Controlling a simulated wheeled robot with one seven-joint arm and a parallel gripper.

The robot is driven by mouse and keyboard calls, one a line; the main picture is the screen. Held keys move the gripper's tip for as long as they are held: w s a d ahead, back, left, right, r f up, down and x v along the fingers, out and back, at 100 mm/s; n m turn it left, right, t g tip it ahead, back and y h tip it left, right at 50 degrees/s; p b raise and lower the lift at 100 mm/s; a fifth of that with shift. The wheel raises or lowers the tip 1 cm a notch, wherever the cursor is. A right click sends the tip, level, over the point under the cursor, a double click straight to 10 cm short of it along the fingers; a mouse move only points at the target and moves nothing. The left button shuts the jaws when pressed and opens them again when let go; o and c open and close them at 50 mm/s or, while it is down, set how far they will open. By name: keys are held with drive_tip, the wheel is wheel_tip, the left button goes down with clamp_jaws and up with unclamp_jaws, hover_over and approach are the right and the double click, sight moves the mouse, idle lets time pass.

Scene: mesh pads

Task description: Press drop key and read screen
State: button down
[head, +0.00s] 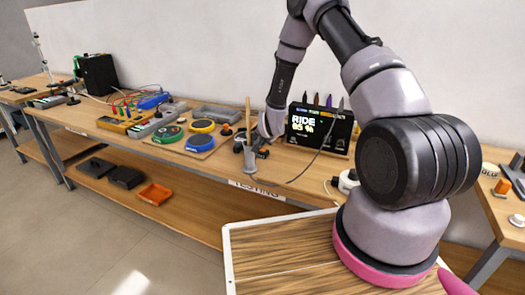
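A black device with a lit screen (318,129) stands on the bench right of my gripper. Its large text reads "RIDE" and "85 %", with small coloured labels above that are too small to read. I cannot make out which part is the drop key. My gripper (249,149) is low over the bench, just left of the screen, beside an upright wooden stick (248,118). The stick overlaps it in the picture, and I cannot tell if they touch. The fingers are small and partly hidden, so their opening is unclear.
Round pads, green (168,134), blue-rimmed (199,143) and yellow (203,126), lie left of my gripper. A cable runs down from the screen device across the bench (290,190). An orange tray (155,194) sits on the lower shelf.

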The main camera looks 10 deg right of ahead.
drive_tip(key=shift+r, duration=2.8)
drive_tip(key=s+d+r+n, duration=0.1)
drive_tip(key=s+r, duration=0.3)
drive_tip(key=r, duration=0.5)
drive_tip(key=s+d+r+n+y, duration=0.1)
drive_tip(key=s+r, duration=0.3)
drive_tip(key=r, duration=0.6)
drive_tip(key=s+d+r+n, duration=0.1)
drive_tip(key=s+r, duration=0.2)
drive_tip(key=r, duration=0.6)
drive_tip(key=s+d+r, duration=0.1)
drive_tip(key=s+r, duration=0.2)
drive_tip(key=s, duration=0.6)
drive_tip(key=s+d+r+n+g, duration=0.1)
drive_tip(key=s+r, duration=0.3)
drive_tip(key=s, duration=0.5)
drive_tip(key=s+d+r+n+g+y, duration=0.1)
drive_tip(key=s+r, duration=0.3)
drive_tip(key=s, duration=0.6)
